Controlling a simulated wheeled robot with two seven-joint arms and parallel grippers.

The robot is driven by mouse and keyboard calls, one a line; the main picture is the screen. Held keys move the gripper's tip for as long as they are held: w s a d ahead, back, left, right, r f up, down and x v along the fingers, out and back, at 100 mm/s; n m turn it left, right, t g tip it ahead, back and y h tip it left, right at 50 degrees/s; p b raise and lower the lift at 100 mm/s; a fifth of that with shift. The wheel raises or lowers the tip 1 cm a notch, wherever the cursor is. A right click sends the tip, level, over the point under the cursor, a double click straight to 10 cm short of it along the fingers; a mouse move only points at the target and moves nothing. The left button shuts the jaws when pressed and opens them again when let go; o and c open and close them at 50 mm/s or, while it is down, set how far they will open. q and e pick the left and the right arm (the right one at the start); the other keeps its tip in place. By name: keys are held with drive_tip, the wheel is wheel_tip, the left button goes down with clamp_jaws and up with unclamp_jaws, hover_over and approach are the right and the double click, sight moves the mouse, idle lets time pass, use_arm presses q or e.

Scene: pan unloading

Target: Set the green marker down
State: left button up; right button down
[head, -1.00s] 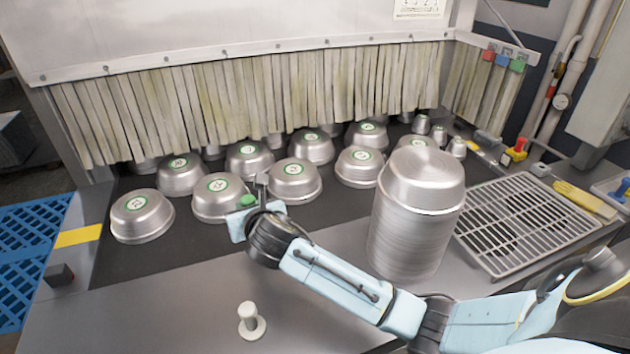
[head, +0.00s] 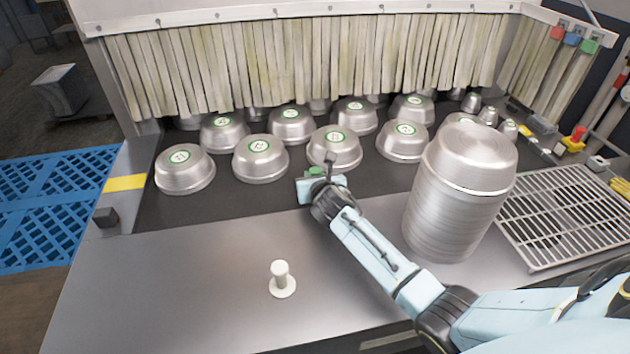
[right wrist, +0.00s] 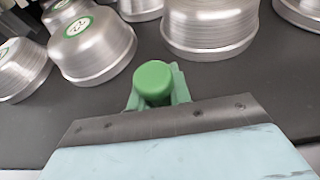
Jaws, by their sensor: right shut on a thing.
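My right gripper (head: 320,178) is shut on the green marker (head: 316,170) and holds it over the dark belt, just in front of a metal pan (head: 334,148). In the right wrist view the marker's round green top (right wrist: 153,80) shows between the fingers. Its lower part is hidden, so I cannot tell whether it touches the belt. My left gripper is not in view.
Several upturned metal pans, with green-ringed labels, stand on the belt before a strip curtain (head: 300,65). A tall pan stack (head: 455,200) stands right of my forearm. A white peg (head: 281,278) stands on the front counter (head: 170,290), otherwise largely clear at left.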

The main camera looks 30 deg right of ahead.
drive_tip(key=shift+f, duration=0.25)
drive_tip(key=shift+f, duration=0.2)
drive_tip(key=c, duration=1.3)
unclamp_jaws()
drive_tip(key=shift+r, duration=0.15)
drive_tip(key=shift+s+a+r, duration=0.1)
drive_tip(key=shift+s, duration=0.15)
drive_tip(key=p+v, duration=0.2)
drive_tip(key=v, duration=0.9)
drive_tip(key=shift+s+a+p, duration=0.1)
drive_tip(key=shift+s+p, duration=0.15)
drive_tip(key=shift+p, duration=0.1)
drive_tip(key=shift+r, duration=0.1)
